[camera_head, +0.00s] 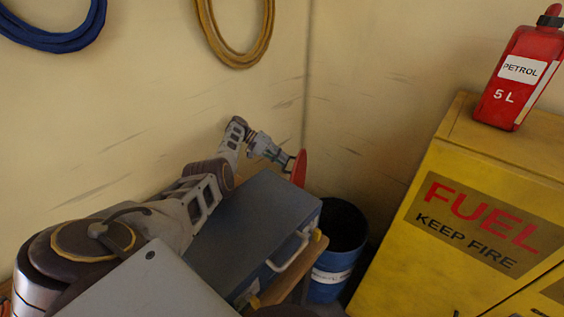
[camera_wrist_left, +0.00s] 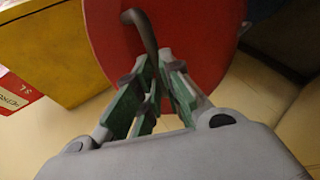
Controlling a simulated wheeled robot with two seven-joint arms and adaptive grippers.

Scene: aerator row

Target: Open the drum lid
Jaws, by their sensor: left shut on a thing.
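The blue drum (camera_head: 330,283) stands in the corner in the head view, and its dark open top shows. Its red lid (camera_head: 300,168) is off the opening, seen nearly edge-on and upright above the drum's back left side. Whether the lid still touches the rim or a hinge is hidden behind the case. My left gripper (camera_head: 287,162) is at the lid's left face. In the left wrist view, the left gripper (camera_wrist_left: 153,85) is shut on the dark curved handle (camera_wrist_left: 145,32) of the red lid (camera_wrist_left: 195,40). My right gripper is not in view.
A blue-grey case (camera_head: 250,215) sits on a wooden surface (camera_head: 308,255) left of the drum. A yellow fuel cabinet (camera_head: 470,215) stands close on the right, with a red petrol can (camera_head: 518,75) on top. Hoses hang on the wall behind.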

